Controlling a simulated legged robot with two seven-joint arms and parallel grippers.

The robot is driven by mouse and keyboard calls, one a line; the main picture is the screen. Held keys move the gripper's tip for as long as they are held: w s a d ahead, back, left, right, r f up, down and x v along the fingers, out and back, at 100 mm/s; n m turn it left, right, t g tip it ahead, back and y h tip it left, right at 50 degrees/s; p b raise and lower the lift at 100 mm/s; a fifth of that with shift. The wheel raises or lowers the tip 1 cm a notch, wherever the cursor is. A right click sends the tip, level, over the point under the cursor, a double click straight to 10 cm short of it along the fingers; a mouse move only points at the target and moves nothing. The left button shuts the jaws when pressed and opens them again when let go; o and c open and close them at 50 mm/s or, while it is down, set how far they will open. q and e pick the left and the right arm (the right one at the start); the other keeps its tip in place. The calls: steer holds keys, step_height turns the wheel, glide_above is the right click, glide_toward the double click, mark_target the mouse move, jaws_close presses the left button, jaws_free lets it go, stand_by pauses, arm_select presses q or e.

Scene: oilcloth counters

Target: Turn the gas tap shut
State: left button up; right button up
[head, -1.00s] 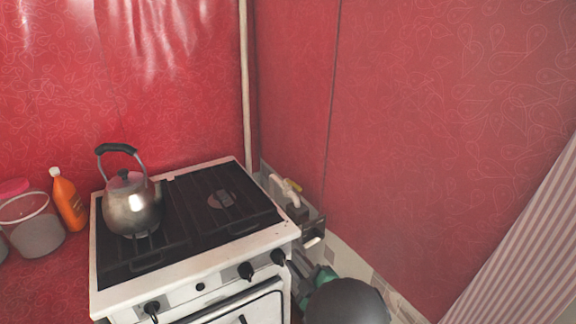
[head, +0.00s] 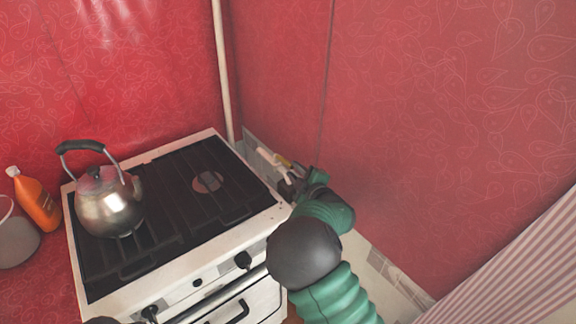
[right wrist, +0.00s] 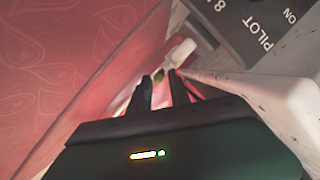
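Contact cannot be told.
The white stove (head: 180,262) with black grates stands left of my right arm. A steel kettle (head: 108,208) sits on its left side. An orange bottle (head: 38,203) stands farther left. The red wall (head: 430,130) closes in the gap on the right.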

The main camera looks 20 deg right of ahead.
mark_target(288, 165)
steer(key=x, duration=0.4)
steer(key=shift+w+a+r, duration=0.1)
steer(key=shift+w+a, duration=0.05)
steer(key=shift+a, duration=0.1)
steer(key=shift+w+d, duration=0.15)
steer(key=shift+w, duration=0.25)
steer(key=shift+s, duration=0.1)
steer(key=c, duration=0.5)
stand_by(0.6)
